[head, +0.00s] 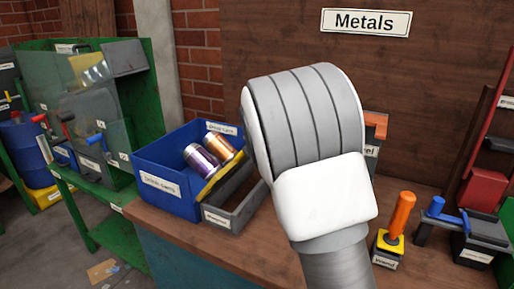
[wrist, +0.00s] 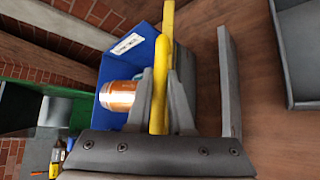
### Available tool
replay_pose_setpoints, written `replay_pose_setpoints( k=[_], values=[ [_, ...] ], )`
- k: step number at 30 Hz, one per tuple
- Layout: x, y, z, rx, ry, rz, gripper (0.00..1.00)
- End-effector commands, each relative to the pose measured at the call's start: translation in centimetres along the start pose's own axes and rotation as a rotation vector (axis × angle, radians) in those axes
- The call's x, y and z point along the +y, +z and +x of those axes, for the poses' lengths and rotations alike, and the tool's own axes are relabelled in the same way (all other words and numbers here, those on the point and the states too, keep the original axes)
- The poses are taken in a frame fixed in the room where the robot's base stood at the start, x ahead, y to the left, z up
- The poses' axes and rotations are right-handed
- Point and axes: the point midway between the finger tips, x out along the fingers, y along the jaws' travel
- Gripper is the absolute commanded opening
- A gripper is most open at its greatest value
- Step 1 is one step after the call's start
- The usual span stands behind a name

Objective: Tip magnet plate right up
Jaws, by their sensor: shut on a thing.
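In the wrist view my gripper (wrist: 162,80) is shut on a long yellow bar (wrist: 158,108), seemingly the magnet plate's edge or handle. The bar runs upright in that picture, beside the blue bin (wrist: 137,62). In the head view, my arm hides the gripper. A yellow strip (head: 209,188) shows there, sloping along the blue bin's right side, between it and a grey tray (head: 243,206). The blue bin (head: 165,190) holds a purple can (head: 202,163) and an orange can (head: 219,148). I cannot make out the plate's whole shape.
The wooden bench (head: 205,245) has an orange-handled lever (head: 398,218) and a blue-handled clamp (head: 440,212) at the right. A green rack (head: 150,90) stands at the left. A "Metals" sign (head: 366,22) hangs on the back board. My arm blocks the middle.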

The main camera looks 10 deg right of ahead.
Motion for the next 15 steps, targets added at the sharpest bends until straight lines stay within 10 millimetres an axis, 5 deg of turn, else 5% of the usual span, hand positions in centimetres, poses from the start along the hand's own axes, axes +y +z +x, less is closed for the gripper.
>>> replay_pose_setpoints(
  k=[15],
  values=[
    [2.0, -0.2, 0.3, -0.001, 0.009, 0.003, 0.0]
  ],
)
